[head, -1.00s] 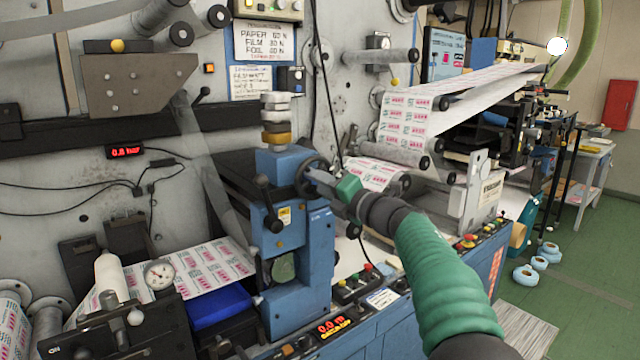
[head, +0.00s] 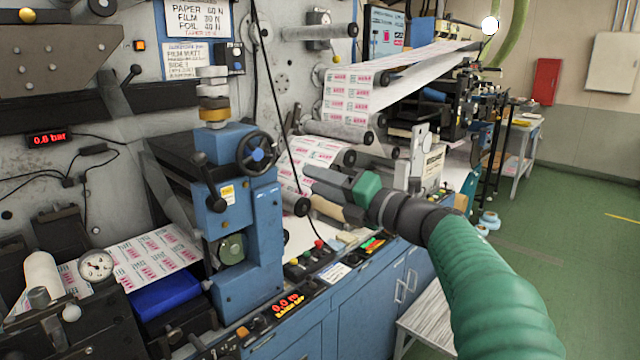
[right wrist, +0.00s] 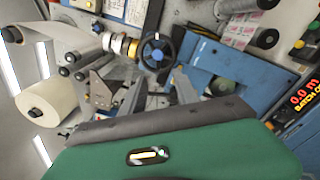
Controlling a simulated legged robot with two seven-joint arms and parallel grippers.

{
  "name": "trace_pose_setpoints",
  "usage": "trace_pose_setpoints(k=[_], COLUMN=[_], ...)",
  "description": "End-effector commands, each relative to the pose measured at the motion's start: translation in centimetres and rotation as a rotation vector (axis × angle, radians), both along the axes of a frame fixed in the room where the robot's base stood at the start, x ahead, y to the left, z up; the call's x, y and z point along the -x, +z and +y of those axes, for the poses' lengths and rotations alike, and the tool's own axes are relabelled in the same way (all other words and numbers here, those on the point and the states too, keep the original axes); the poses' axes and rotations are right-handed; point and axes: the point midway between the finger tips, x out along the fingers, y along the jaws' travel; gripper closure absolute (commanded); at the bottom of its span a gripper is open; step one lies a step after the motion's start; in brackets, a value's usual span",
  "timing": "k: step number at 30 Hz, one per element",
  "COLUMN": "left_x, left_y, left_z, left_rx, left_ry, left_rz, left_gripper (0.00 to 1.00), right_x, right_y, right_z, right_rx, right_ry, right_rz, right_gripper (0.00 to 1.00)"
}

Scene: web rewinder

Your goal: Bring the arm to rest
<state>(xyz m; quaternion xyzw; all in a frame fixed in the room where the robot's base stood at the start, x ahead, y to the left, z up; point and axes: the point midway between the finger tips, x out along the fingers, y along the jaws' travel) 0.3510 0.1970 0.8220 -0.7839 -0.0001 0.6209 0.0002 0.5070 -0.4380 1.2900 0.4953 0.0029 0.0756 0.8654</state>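My right arm, in a green sleeve, comes in from the lower right in the head view. Its right gripper (head: 306,177) is in front of the rewinder, right of the blue stand (head: 245,225) and its black handwheel (head: 257,153). The grey fingers look parted, with nothing held between them. In the right wrist view, the fingers (right wrist: 142,88) stand apart beyond the green housing, and the handwheel (right wrist: 158,50) shows past them. The gripper appears clear of the handwheel. My left gripper is in neither view now.
A printed web (head: 150,255) runs at the lower left beside a pressure gauge (head: 96,265). A control panel (head: 290,302) with buttons lies along the front edge. Rollers carry more web (head: 365,90) at the back. Green floor (head: 570,230) is open at the right.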

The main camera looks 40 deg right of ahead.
Motion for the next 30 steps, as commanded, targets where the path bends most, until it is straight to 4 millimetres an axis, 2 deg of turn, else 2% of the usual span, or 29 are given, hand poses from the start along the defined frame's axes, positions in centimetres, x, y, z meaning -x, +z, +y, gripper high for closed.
trace_pose_setpoints(k=[10,12,14,16,17,18,20,21,23,24,26,27,30], left_x=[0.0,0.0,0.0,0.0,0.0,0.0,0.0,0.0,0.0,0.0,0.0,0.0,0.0], left_y=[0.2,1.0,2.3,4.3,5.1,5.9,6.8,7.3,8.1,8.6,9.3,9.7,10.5], left_z=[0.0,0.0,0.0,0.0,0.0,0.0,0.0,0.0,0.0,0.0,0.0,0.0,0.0], left_rx=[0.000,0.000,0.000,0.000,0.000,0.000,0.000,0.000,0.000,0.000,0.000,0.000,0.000], left_ry=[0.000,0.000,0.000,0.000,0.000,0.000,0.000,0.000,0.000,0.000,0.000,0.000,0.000], left_rz=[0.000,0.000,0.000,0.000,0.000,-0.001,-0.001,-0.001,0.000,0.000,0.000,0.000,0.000], left_gripper=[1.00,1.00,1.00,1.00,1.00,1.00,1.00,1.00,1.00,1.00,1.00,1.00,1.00], right_x=[-0.3,-1.4,-3.3,-5.7,-6.3,-6.6,-5.8,-4.8,-2.6,-0.7,2.6,4.9,10.3], right_y=[0.1,0.0,-0.7,-4.1,-6.5,-10.0,-15.2,-18.3,-22.6,-25.2,-28.6,-30.5,-33.7], right_z=[0.1,0.3,0.7,1.9,2.8,4.1,6.4,8.2,10.9,12.8,15.7,17.5,21.1], right_rx=[-0.015,-0.113,-0.297,-0.623,-0.777,-0.955,-1.166,-1.280,-1.424,-1.505,-1.601,-1.648,-1.721], right_ry=[-0.003,-0.027,-0.077,-0.181,-0.241,-0.322,-0.445,-0.529,-0.660,-0.751,-0.894,-0.988,-1.197], right_rz=[0.000,0.000,0.016,0.085,0.135,0.206,0.316,0.388,0.498,0.569,0.673,0.736,0.859], right_gripper=[0.63,0.63,0.63,0.63,0.63,0.63,0.63,0.63,0.63,0.63,0.63,0.63,0.63])
